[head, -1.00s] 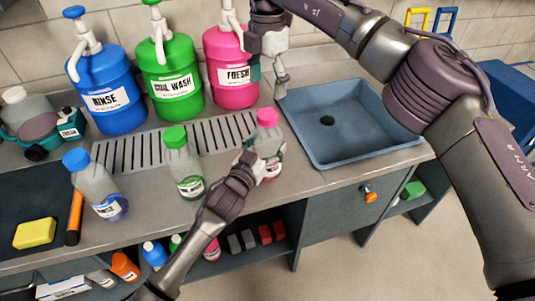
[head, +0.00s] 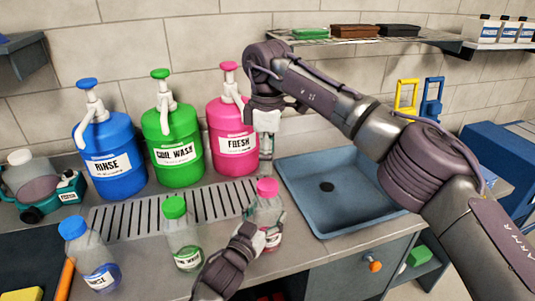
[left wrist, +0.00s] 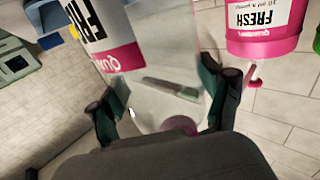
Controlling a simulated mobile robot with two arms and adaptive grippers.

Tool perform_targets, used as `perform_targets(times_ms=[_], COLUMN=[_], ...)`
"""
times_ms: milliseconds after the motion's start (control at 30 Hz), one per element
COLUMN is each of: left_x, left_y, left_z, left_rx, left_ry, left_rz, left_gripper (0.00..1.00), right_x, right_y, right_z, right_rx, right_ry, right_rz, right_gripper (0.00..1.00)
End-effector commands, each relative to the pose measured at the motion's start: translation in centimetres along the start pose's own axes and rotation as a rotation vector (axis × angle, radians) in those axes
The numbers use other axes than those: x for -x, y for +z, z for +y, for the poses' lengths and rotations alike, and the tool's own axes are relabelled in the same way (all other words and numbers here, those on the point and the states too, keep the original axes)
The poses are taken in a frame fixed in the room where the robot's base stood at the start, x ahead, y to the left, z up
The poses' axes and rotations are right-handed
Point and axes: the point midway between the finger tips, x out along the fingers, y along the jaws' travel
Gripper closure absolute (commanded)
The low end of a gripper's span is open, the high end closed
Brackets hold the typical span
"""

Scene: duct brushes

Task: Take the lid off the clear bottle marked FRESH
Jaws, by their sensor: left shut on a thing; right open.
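The clear bottle marked FRESH (head: 268,212) stands at the counter's front edge, left of the sink, with its pink lid (head: 267,187) on. My left gripper (head: 270,232) is shut around the bottle's body. In the left wrist view the clear bottle (left wrist: 160,60) is between my green-padded fingers (left wrist: 165,105), its label upside down and partly cut off. My right gripper (head: 267,168) is open and points down just above the pink lid, apart from it as far as I can tell. Nothing shows between its fingers.
The big pink FRESH jug (head: 232,138) stands close behind my right gripper, beside the green COIL WASH jug (head: 172,145) and blue RINSE jug (head: 108,155). Clear bottles with green (head: 183,235) and blue (head: 90,255) lids stand to the left. The blue sink (head: 340,200) is empty.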

Motion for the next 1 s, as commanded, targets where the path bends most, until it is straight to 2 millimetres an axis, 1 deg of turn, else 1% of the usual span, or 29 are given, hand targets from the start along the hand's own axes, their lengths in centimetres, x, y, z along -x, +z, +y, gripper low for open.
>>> perform_targets(times_ms=[300,500,633,867,933,1000], left_x=[0.0,0.0,0.0,0.0,0.0,0.0], left_y=[0.2,0.2,0.2,0.2,0.2,0.2], left_z=[0.0,0.0,0.0,0.0,0.0,0.0], left_rx=[0.000,0.000,0.000,0.000,0.000,0.000], left_ry=[-0.001,-0.001,-0.001,-0.001,-0.001,-0.001], left_rz=[-0.004,-0.004,-0.005,-0.005,-0.005,-0.005], left_gripper=[1.00,1.00,1.00,1.00,1.00,1.00], right_x=[-4.7,-7.0,-7.5,-7.6,-7.6,-7.6], right_y=[0.1,0.1,0.1,0.1,0.1,0.1], right_z=[-0.1,0.0,0.0,0.0,0.0,0.0], right_rx=[-0.003,-0.004,-0.003,-0.003,-0.003,-0.003], right_ry=[-0.003,-0.002,0.000,0.000,0.000,0.000], right_rz=[-0.001,-0.001,0.000,0.000,0.000,0.000], right_gripper=[0.27,0.27,0.27,0.27,0.36,0.47])
